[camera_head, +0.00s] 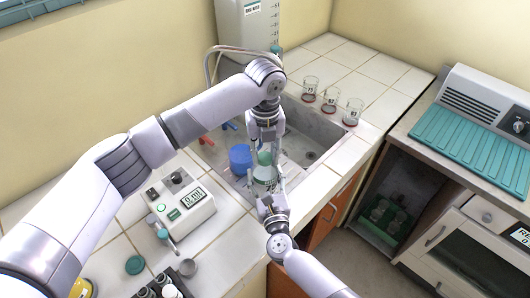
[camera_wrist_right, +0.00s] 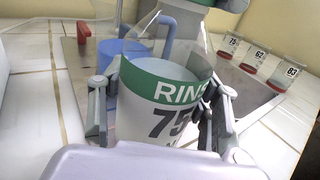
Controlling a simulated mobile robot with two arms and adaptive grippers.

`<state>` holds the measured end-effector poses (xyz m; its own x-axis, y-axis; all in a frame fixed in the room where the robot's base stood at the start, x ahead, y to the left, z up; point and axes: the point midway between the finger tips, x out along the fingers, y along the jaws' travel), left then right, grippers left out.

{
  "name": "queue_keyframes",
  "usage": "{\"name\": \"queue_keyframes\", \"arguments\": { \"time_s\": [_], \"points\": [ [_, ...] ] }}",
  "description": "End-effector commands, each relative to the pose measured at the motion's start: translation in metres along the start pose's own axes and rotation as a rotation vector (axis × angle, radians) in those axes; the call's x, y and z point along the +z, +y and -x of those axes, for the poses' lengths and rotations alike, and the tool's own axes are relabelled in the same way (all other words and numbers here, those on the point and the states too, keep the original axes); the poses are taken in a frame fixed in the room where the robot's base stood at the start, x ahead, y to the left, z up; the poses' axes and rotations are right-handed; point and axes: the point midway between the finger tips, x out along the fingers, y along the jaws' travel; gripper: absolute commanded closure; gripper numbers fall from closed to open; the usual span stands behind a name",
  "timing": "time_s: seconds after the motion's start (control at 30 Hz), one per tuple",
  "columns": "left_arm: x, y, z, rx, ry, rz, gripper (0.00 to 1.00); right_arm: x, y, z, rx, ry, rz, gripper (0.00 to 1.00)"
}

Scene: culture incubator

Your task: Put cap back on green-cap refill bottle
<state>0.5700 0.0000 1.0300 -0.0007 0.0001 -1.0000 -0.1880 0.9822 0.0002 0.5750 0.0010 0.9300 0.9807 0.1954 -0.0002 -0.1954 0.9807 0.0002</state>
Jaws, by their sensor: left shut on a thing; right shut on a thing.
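The refill bottle (camera_head: 265,174) is a pale container with a green band. Its label reads "RINS" and "75" in the right wrist view (camera_wrist_right: 165,112). My right gripper (camera_head: 267,186) is shut around its body and holds it upright by the sink's front edge. The green cap (camera_head: 264,157) is directly above the bottle in the head view, with my left gripper (camera_head: 265,146) shut on it from above. A green part of it shows at the top edge of the right wrist view (camera_wrist_right: 188,4). I cannot tell whether cap and bottle neck touch.
A blue cup (camera_head: 240,158) stands in the sink (camera_head: 320,131) left of the bottle. Three labelled beakers (camera_head: 330,100) stand on the tiles behind right. A grey device with a display (camera_head: 184,208) is on the counter at left. A faucet arches behind my left arm.

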Motion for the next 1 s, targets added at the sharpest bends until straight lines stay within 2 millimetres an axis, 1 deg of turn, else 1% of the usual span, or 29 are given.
{"name": "queue_keyframes", "arguments": {
  "time_s": [0.13,0.17,0.5,0.83,0.93,1.0],
  "points": [
    [0.001,0.0,0.0,0.0,-0.002,0.006,1.0,-0.001,0.0,0.0,0.0,0.001,0.001,1.0],
    [0.001,0.0,0.0,0.0,-0.002,0.007,0.68,-0.001,0.0,0.0,0.0,0.001,0.001,1.0],
    [0.001,0.0,0.0,0.0,-0.001,0.008,0.46,-0.001,0.0,0.0,0.0,0.001,0.001,1.0],
    [0.0,0.0,0.003,0.0,-0.001,0.009,0.46,-0.001,0.0,0.0,0.0,0.001,0.001,1.0],
    [0.001,-0.001,0.012,-0.002,-0.003,0.009,0.46,-0.001,0.0,0.0,0.0,0.001,0.001,1.0],
    [0.001,-0.001,0.024,-0.002,-0.003,0.009,0.46,-0.001,0.0,0.0,0.0,0.001,0.001,1.0]
  ]
}}
